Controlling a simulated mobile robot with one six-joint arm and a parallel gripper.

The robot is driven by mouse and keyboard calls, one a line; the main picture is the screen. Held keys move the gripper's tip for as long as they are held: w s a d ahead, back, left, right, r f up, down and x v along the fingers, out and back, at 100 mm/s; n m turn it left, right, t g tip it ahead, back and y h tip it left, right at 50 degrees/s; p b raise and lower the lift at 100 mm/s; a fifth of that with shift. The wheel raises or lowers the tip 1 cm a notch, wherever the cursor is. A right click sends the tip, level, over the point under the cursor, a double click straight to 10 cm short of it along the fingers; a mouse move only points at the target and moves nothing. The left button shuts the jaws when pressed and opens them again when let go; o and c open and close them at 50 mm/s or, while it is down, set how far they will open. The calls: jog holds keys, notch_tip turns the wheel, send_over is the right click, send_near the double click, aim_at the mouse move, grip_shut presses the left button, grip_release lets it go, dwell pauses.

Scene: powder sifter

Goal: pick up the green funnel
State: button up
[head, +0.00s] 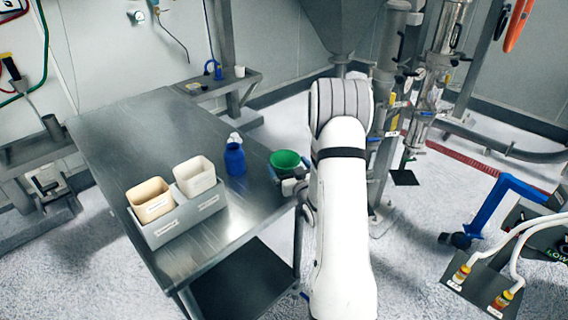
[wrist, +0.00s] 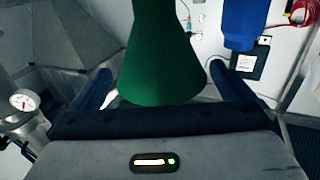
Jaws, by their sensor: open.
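The green funnel (head: 285,161) is at the right edge of the metal table, with its wide mouth up in the head view. In the wrist view the funnel (wrist: 160,62) fills the middle, between the two fingers of my gripper (wrist: 160,74). The fingers are open, one on each side of it. A gap shows at the left finger; the right finger is close to the funnel, and I cannot tell if it touches. In the head view my gripper (head: 294,186) is just below the funnel and partly hidden by my arm.
A blue bottle (head: 235,160) stands left of the funnel; a blue object (wrist: 243,22), likely the bottle, shows in the wrist view. A grey tray (head: 180,228) with two labelled containers stands at the table's front. The back of the metal table (head: 145,125) is clear. Steel pipework stands right of my arm.

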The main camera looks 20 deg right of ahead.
jog(key=shift+w, duration=0.8)
jog(key=shift+c, duration=0.2)
jog(key=c, duration=0.9)
